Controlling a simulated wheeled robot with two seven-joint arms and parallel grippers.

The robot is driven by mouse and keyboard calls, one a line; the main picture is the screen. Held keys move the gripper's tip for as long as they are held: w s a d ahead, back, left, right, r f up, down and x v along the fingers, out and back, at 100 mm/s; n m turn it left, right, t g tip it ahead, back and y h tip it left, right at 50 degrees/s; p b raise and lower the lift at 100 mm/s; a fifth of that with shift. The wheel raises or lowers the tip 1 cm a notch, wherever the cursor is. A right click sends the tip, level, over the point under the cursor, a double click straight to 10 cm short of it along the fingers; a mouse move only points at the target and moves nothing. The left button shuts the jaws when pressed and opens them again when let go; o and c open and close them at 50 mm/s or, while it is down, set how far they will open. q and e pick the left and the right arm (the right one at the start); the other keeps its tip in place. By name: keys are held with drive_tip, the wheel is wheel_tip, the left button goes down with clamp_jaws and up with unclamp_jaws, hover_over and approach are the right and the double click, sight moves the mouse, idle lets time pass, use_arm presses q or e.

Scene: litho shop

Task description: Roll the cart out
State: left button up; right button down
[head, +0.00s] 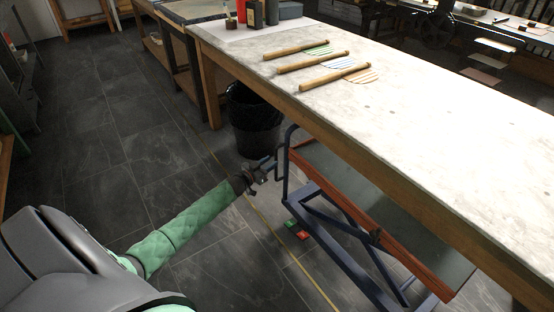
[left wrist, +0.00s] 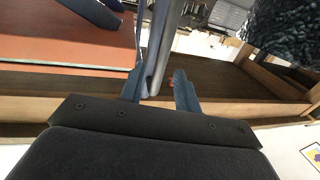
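The cart (head: 330,209) has a blue-grey tube frame, a dark deck and a red-brown edge. It stands partly under the long pale-topped table (head: 440,110), which hides its far side. Its upright end frame (head: 286,165) faces my left gripper (head: 266,168), which reaches it from the left. In the left wrist view, a grey bar (left wrist: 164,45) passes between the fingers of this gripper (left wrist: 160,92). The fingers are apart, with the bar close to the left finger and a gap beside the right one. My right gripper is not in view.
A black bin (head: 254,122) stands beside the cart's end, under the table. A green and a red block (head: 303,235) lie on the floor by the cart, near a yellow floor line (head: 262,218). Rolling pins (head: 305,47) lie on the table. Dark tiled floor at left is clear.

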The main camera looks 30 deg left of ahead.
use_arm(q)
drive_tip(key=shift+w+d, duration=0.2)
drive_tip(key=shift+w, duration=0.95)
drive_tip(key=shift+w+d, duration=0.2)
drive_tip(key=shift+w, duration=0.9)
clamp_jaws()
